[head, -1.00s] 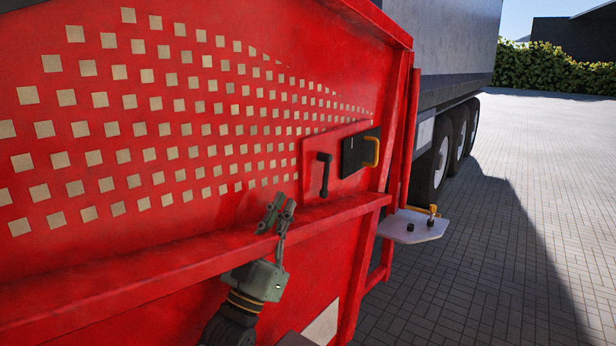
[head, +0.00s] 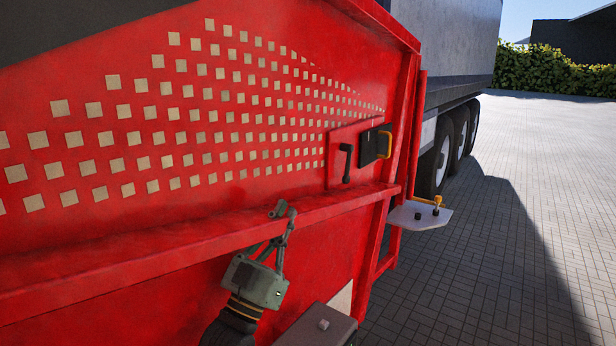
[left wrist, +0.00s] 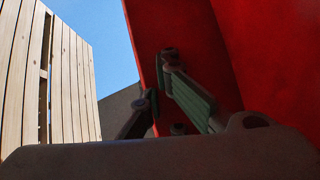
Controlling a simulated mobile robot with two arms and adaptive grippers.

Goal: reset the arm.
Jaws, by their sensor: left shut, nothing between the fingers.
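My left gripper (head: 282,210) is in the lower middle of the head view, in front of the red panel (head: 150,235) and its horizontal red rail. Its fingers are shut with nothing between them. The fingertips overlap the rail in the picture; I cannot tell whether they touch it. In the left wrist view the dark fingers of the left gripper (left wrist: 158,78) point up beside a red surface (left wrist: 240,60). My right gripper is not in view.
The red panel carries a dark lever (head: 346,163) and a black box with a yellow handle (head: 375,145). A grey plate (head: 420,215) juts out at its right end. A grey truck trailer (head: 445,50) stands behind. Open paving (head: 540,200) lies to the right.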

